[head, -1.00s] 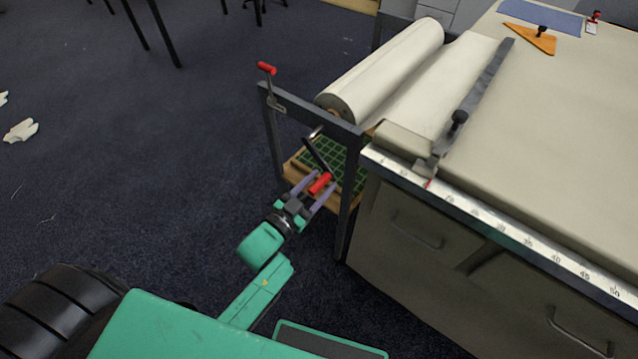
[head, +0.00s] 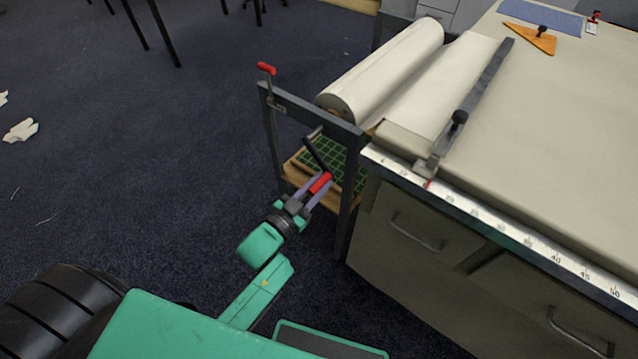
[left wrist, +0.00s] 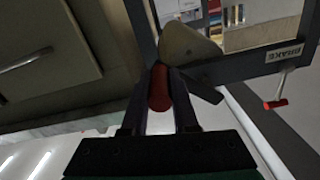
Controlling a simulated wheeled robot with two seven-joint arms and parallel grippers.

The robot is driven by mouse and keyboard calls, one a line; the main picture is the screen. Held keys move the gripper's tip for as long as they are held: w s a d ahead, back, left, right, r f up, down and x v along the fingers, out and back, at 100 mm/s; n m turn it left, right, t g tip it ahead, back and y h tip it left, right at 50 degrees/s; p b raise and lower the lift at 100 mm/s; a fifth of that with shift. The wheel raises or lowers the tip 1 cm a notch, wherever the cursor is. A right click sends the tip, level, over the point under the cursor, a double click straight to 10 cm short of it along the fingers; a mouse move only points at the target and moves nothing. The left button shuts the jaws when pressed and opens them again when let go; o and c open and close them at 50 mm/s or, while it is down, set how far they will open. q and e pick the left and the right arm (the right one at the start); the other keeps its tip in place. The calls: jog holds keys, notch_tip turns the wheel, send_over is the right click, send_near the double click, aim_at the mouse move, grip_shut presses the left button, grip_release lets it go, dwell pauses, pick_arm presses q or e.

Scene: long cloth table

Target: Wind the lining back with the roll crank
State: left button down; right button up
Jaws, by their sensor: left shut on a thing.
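The white lining roll (head: 385,68) lies in a dark metal rack at the table's left end. A strip of lining (head: 437,88) runs from it onto the table, under a metal bar (head: 468,104) with a black knob. The roll crank (head: 316,153) hangs down from the rack's front, with a red handle (head: 320,183). My left gripper (head: 316,187) is shut on that red handle. The handle (left wrist: 159,88) also shows between the fingers in the left wrist view. My right gripper is not in view.
A second red-handled lever (head: 267,69) stands at the rack's left corner; the wrist view shows a label and a red-ended lever (left wrist: 276,104). A ruler (head: 520,236) edges the cloth table, above drawers. A green gridded mat (head: 326,160) lies on the rack's shelf.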

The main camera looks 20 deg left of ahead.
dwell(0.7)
pick_arm(q)
jog(key=shift+s+d+r+n+p, duration=0.1)
jog(key=shift+d+r+n+p, duration=0.15)
jog(key=shift+r+n+p, duration=0.55)
notch_tip(320, 180, up, 8)
jog(key=d+n+p, duration=0.1)
jog(key=n+p, duration=0.7)
jog(key=p, duration=0.5)
jog(key=shift+s+d+n, duration=0.3)
jog(key=shift+s+d, duration=0.05)
jog(key=shift+d, duration=0.05)
